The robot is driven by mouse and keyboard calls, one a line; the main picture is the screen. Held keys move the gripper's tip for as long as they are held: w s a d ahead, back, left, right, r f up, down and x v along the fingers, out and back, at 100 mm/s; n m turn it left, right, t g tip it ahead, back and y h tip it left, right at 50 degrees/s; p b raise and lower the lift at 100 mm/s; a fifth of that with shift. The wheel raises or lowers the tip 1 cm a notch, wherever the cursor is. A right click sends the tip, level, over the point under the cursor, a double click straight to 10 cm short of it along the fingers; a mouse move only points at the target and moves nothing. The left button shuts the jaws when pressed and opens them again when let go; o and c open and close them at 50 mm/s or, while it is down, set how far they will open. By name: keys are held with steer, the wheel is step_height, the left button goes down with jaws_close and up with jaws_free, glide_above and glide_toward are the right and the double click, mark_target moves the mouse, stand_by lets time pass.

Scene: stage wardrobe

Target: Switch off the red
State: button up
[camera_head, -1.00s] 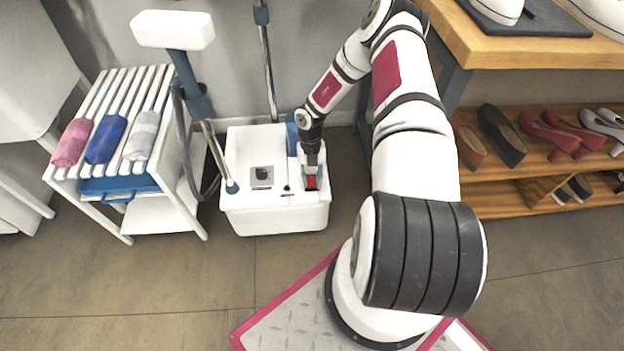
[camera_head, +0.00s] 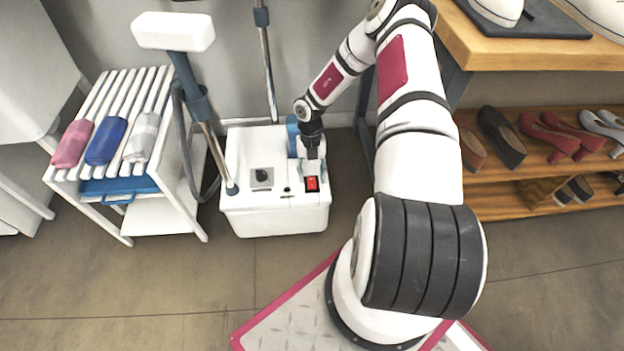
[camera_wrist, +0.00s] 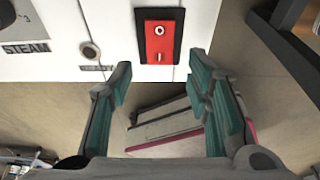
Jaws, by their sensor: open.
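The red switch (camera_head: 312,184) is a rocker in a black frame on the top right of the white steamer box (camera_head: 275,222). In the wrist view the red switch (camera_wrist: 159,42) shows a white ring at one end and a short line at the other. I cannot tell which end is pressed in. My gripper (camera_head: 313,167) is just behind the switch in the head view. In the wrist view my gripper (camera_wrist: 163,95) is open and empty, its teal-padded fingers apart on either side below the switch. I cannot tell whether it touches the box.
A dark knob (camera_head: 262,175) sits left of the switch. The steamer's pole and hose rise behind and left of it. A white slatted rack (camera_head: 128,92) with rolled cloths stands at left, a wooden shoe shelf (camera_head: 497,205) at right. The floor in front is clear.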

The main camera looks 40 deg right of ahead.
mark_target(311, 178)
steer(key=v, duration=0.9)
steer(key=shift+d+r, duration=0.1)
steer(key=shift+r, duration=0.05)
